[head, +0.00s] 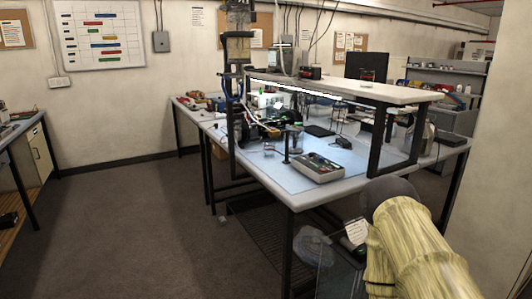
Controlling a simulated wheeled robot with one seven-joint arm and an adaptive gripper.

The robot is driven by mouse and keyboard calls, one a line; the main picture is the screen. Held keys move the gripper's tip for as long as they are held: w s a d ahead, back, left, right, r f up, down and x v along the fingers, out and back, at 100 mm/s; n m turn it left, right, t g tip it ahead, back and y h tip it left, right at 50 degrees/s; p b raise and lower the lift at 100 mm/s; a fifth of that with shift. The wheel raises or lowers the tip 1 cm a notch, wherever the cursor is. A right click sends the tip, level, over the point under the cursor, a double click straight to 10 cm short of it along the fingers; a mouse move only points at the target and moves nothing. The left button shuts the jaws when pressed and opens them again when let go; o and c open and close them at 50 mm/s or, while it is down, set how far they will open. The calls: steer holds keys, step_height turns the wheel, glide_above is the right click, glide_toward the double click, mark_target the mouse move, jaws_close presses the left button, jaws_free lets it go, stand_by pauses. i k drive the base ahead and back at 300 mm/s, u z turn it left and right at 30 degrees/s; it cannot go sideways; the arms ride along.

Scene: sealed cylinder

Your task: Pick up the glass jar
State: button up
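The glass jar is hard to single out at this size. A small clear glass-like vessel (269,150), possibly the jar, stands on the blue mat near the left edge of the workbench. My arm shows at the lower right, with its yellowish, streaked links and a dark joint, in front of the bench's near right side. My gripper cannot be made out in this view, and nothing is seen held.
The workbench (290,197) carries a blue mat, a grey instrument box (318,168), a dark post (286,146) and a raised shelf (355,88). A clear crumpled item (313,246) lies low before the bench. Open floor (140,230) lies to the left.

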mark_target(269, 150)
steer(key=u, duration=0.65)
steer(key=i, duration=0.7)
steer(key=u, duration=0.85)
steer(key=i, duration=0.95)
steer(key=z, duration=0.95)
steer(key=i, duration=0.75)
steer(key=z, duration=0.85)
